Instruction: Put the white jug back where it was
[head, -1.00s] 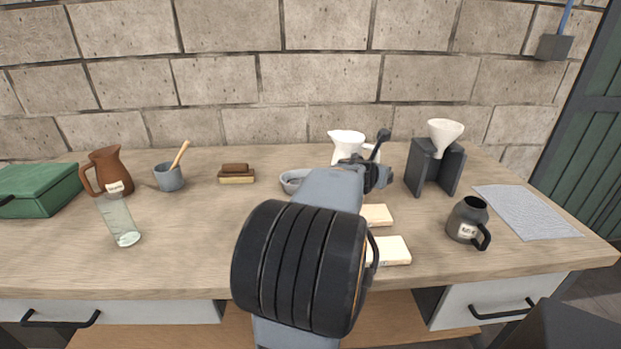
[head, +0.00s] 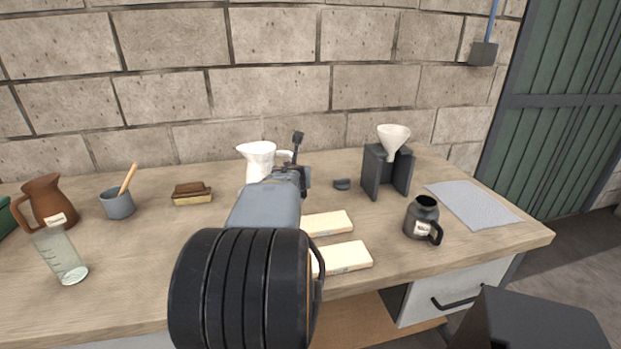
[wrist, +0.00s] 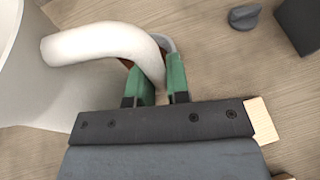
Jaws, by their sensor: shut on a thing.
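The white jug (head: 258,161) is near the back of the bench in the head view, behind my arm, which hides its lower part. In the wrist view its curved handle (wrist: 95,45) runs from the upper left to my gripper (wrist: 160,76). The green fingers are shut on the handle, one on each side. The jug's body (wrist: 30,100) fills the left edge of that view. I cannot tell whether its base touches the bench.
A grey stand (head: 386,172) with a white funnel (head: 393,138), a small dark piece (head: 342,184) and a dark jar (head: 421,219) are to the right. Two pale blocks (head: 341,258) lie in front. A brush (head: 192,194), grey cup (head: 118,205), brown jug (head: 47,203) and glass beaker (head: 61,257) are left.

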